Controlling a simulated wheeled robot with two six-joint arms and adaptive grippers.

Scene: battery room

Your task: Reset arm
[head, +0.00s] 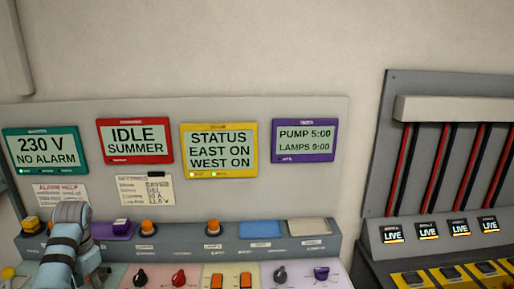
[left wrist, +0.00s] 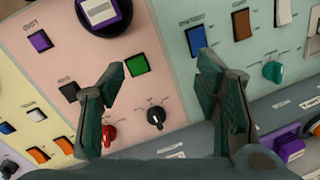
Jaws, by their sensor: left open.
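My left arm comes in at the lower left of the head view, over the left end of the control desk (head: 125,275). My left gripper (left wrist: 155,72) shows in the left wrist view with its two dark green fingers spread apart and nothing between them. Beyond the fingers is a pink panel (left wrist: 75,52) with a green square button (left wrist: 138,64), a black knob (left wrist: 156,116) and a red knob (left wrist: 109,134). I cannot tell whether a finger touches the panel. My right gripper is in neither view.
Above the desk hang the green 230 V screen (head: 42,149), red IDLE screen (head: 135,141), yellow STATUS screen (head: 219,149) and purple PUMP screen (head: 304,141). A grey ledge (head: 185,236) carries orange buttons. A rack (head: 450,150) with red and black cables stands at the right.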

